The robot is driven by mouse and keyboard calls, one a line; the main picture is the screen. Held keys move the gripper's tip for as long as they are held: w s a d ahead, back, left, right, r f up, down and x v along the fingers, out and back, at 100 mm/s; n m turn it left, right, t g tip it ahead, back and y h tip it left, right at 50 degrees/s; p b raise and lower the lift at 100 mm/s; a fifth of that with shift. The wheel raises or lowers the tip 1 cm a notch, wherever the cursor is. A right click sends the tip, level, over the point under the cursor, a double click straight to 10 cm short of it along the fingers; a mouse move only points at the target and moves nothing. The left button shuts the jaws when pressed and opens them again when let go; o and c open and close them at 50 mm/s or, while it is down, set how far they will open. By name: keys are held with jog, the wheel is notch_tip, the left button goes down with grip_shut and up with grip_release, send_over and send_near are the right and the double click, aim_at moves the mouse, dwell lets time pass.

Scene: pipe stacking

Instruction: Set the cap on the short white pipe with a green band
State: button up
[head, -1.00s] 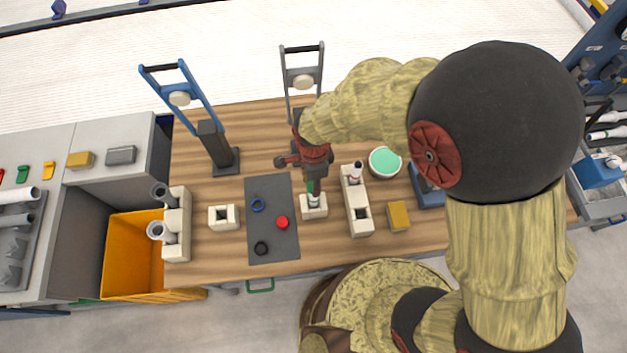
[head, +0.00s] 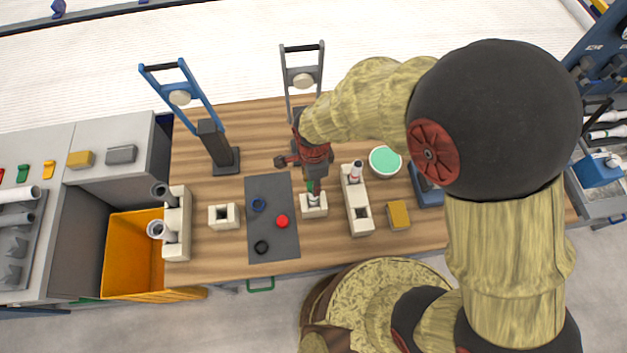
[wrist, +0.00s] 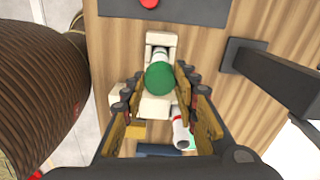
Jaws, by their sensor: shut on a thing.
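The green cap (wrist: 160,78) is held between the fingers of my gripper (wrist: 159,88), which is shut on it. In the head view my gripper (head: 312,184) points down over a small cream block (head: 314,212). The short white pipe (head: 313,199) stands upright in that block, directly under the gripper. In the wrist view the pipe (wrist: 158,53) shows just past the cap, with a green band near its end. The cap hides part of the pipe, and I cannot tell whether the two touch.
A longer cream block (head: 358,212) beside it holds a white pipe with a red band (head: 355,171). A dark mat (head: 272,222) on the left carries a red cap (head: 282,221), a blue ring (head: 258,205) and a black ring (head: 261,247). A yellow block (head: 398,216) lies right.

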jog(key=shift+f+b, duration=0.45)
jog(key=shift+f, duration=0.55)
dwell(2.5)
jog(key=o, duration=0.9)
jog(key=shift+o, duration=0.6)
jog(key=o, duration=0.4)
jog(key=shift+c, duration=0.2)
jog(key=shift+r, duration=0.1)
jog(key=shift+r+p, duration=2.5)
jog(key=shift+r, duration=0.95)
